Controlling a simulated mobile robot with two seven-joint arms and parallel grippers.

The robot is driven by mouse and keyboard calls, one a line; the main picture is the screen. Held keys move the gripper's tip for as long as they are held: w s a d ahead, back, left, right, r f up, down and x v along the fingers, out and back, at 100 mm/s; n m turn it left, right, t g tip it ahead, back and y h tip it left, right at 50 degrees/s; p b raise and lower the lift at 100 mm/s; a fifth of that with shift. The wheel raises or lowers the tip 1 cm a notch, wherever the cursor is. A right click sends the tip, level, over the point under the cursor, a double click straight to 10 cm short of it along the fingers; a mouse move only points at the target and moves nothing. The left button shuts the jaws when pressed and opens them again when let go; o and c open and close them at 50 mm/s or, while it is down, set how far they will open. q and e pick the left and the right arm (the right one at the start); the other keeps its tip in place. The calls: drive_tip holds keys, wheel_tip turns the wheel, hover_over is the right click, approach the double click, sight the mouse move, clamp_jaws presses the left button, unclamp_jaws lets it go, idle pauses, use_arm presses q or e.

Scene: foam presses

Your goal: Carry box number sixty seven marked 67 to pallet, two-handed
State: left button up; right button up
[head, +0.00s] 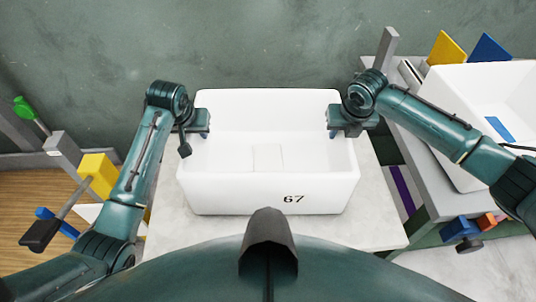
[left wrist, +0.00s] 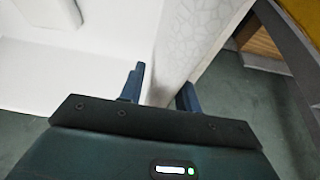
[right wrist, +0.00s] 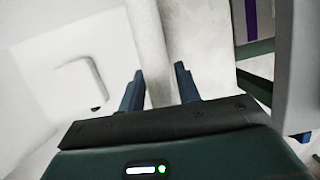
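The white open-topped box marked 67 (head: 270,190) stands upright on a pale tabletop in the middle of the head view. It looks empty. My left gripper (head: 195,134) is at the box's left wall. In the left wrist view its fingers (left wrist: 160,92) are apart, one on the box's inner side and one outside. My right gripper (head: 335,132) is at the right wall. In the right wrist view its fingers (right wrist: 160,88) are apart, with the rim running between them and a gap visible. No pallet can be made out.
The pale table (head: 375,220) shows around the box. At right, a grey bench (head: 445,185) holds another white box (head: 495,110), with yellow and blue panels behind. At left stand grey posts with a yellow block (head: 98,172) and a green knob (head: 24,108).

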use_arm(q)
clamp_jaws()
use_arm(e)
clamp_jaws()
use_arm(q)
drive_tip(key=shift+r, duration=0.1)
use_arm(e)
drive_tip(key=shift+r, duration=0.15)
